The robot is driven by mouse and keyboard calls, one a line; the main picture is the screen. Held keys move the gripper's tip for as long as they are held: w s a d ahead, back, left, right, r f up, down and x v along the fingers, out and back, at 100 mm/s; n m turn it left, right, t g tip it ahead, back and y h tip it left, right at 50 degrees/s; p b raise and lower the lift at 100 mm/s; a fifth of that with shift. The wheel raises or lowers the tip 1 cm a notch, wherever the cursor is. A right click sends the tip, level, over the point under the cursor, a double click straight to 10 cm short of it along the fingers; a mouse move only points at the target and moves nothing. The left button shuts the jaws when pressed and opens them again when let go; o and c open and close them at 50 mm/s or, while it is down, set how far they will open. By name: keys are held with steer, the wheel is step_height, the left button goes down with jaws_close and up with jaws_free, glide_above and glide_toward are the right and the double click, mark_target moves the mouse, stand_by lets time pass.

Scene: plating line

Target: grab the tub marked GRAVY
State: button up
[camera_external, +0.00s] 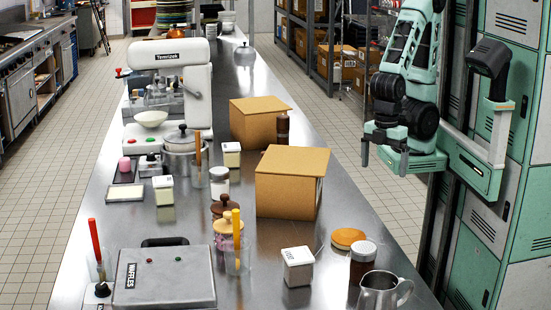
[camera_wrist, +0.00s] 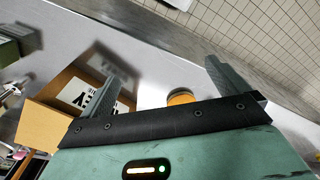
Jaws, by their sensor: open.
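Three pale square tubs with white lids stand on the steel counter in the external view: one at the front (camera_external: 298,268), one by the pot (camera_external: 232,155), and one further left (camera_external: 163,190). Each has small dark lettering that I cannot read, so I cannot tell which is marked GRAVY. My gripper (camera_external: 384,158) is open and empty, raised at the right beyond the counter's right edge, apart from all the tubs. In the wrist view, my gripper's two fingers (camera_wrist: 168,66) are spread with nothing between their tips.
Two cardboard boxes (camera_external: 291,185) (camera_external: 262,122) stand mid-counter; one labelled box (camera_wrist: 62,100) shows in the wrist view. A steel pitcher (camera_external: 382,291), dark jar (camera_external: 362,262) and orange disc (camera_external: 348,237) are front right. A waffle iron (camera_external: 165,277) is front left. Green lockers (camera_external: 520,150) flank my arm.

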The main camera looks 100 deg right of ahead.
steer(key=c, duration=0.4)
steer(key=shift+r, duration=0.1)
steer(key=shift+c, duration=0.2)
